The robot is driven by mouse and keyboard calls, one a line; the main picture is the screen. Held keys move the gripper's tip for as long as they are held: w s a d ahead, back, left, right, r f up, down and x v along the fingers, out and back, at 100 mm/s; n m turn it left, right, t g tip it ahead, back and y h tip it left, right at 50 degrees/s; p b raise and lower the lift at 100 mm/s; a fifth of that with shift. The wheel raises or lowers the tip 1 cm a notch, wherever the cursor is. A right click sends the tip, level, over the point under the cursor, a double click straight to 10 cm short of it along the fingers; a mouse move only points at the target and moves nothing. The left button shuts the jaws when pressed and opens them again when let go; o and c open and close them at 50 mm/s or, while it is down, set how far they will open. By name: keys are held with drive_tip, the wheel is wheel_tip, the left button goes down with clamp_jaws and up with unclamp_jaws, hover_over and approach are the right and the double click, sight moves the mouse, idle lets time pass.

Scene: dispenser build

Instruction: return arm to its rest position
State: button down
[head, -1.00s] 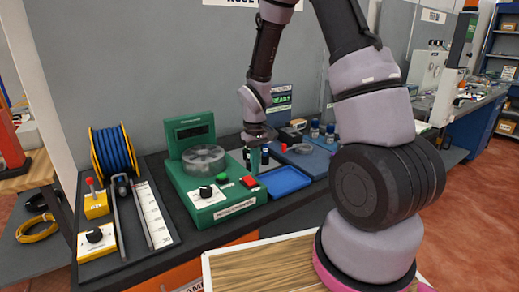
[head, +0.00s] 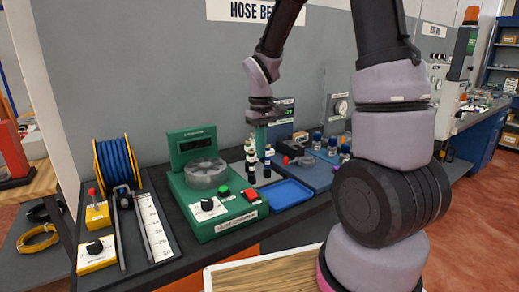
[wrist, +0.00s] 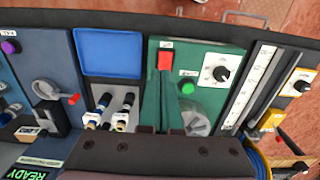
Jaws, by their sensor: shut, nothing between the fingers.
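My gripper (head: 261,154) hangs fingers down from my raised arm in the head view, with its green fingers together and nothing held. The fittings (wrist: 123,112) stand beside the fingers. I cannot tell the exact clearance.
A blue hose reel (head: 118,162) and a cutting board with a ruler (head: 153,228) are at the left. A blue-grey station (head: 315,175) with small bottles stands right of the fittings. A wall (head: 150,70) rises close behind the bench. Open red floor (head: 475,235) lies to the right.

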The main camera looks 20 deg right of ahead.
drive_tip(key=s+d+r+m+t+y, duration=0.1)
drive_tip(key=s+d+r+m+t, duration=0.1)
drive_tip(key=s+r, duration=0.5)
drive_tip(key=s+d+r+m+t+y, duration=0.1)
drive_tip(key=s+d+r+m+t, duration=0.2)
drive_tip(key=r, duration=1.2)
drive_tip(key=s+m+t, duration=0.2)
drive_tip(key=s, duration=0.3)
drive_tip(key=shift+m, duration=0.4)
drive_tip(key=shift+s+d, duration=0.1)
